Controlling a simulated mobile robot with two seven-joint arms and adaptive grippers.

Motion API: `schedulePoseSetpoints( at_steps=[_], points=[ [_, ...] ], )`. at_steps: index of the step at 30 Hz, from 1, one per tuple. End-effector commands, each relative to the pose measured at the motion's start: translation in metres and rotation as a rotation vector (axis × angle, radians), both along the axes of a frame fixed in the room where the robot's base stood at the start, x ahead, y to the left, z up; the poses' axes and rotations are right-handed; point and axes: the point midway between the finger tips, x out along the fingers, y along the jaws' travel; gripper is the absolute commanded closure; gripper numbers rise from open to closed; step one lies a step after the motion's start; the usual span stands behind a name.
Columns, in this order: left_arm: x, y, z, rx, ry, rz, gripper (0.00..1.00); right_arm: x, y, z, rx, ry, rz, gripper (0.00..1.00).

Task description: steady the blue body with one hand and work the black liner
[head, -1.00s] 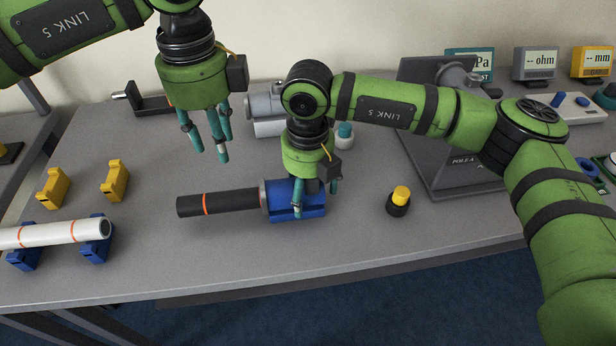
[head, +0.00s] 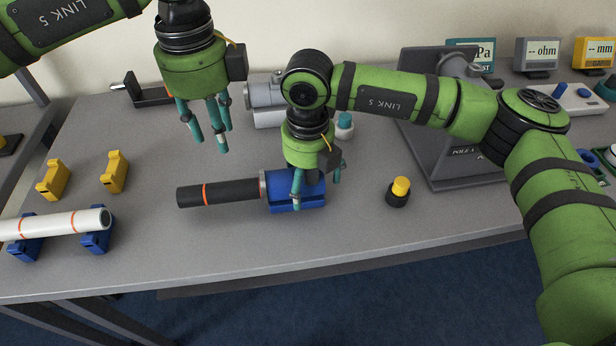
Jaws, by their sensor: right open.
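The blue body (head: 312,201) lies on the grey table near the middle, with a light metal collar at its left end. The black liner (head: 236,192) sticks out of that end to the left and has an orange ring. My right gripper (head: 318,188) is open over the blue body, pointing down. One finger hangs in front of the body and another shows at its right rear; I cannot tell whether they touch it. My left gripper (head: 211,140) is open and empty, above the table behind the liner. Part of the blue body is hidden by the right gripper.
A white tube (head: 60,224) rests on blue supports (head: 97,243) at the left, near yellow blocks (head: 116,172). A yellow-topped button (head: 399,190) stands right of the body. A grey stand (head: 450,165) is behind it. The table in front of the liner is clear.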

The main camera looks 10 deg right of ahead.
Motion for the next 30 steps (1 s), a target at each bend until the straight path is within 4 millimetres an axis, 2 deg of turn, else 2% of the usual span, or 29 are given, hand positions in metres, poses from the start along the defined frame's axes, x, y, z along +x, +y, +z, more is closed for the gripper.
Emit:
schedulePoseSetpoints(
  at_steps=[5,12,18,24,30],
  points=[
    [0.000,0.000,0.000,0.000,0.000,0.000,0.61,0.001,0.001,0.018,0.002,-0.005,0.000,0.07],
    [0.000,0.000,0.000,0.000,0.000,0.000,0.61,0.001,0.001,0.069,0.002,-0.005,0.000,0.07],
    [0.000,0.000,0.000,0.000,0.000,0.000,0.61,0.001,0.000,0.104,0.001,-0.003,-0.001,0.07],
    [0.000,0.000,0.000,0.000,0.000,0.000,0.61,0.000,0.000,0.119,0.000,-0.001,0.000,0.07],
    [0.000,0.000,0.000,0.000,0.000,0.000,0.61,0.000,0.000,0.120,0.000,0.000,0.000,0.07]
  ],
)
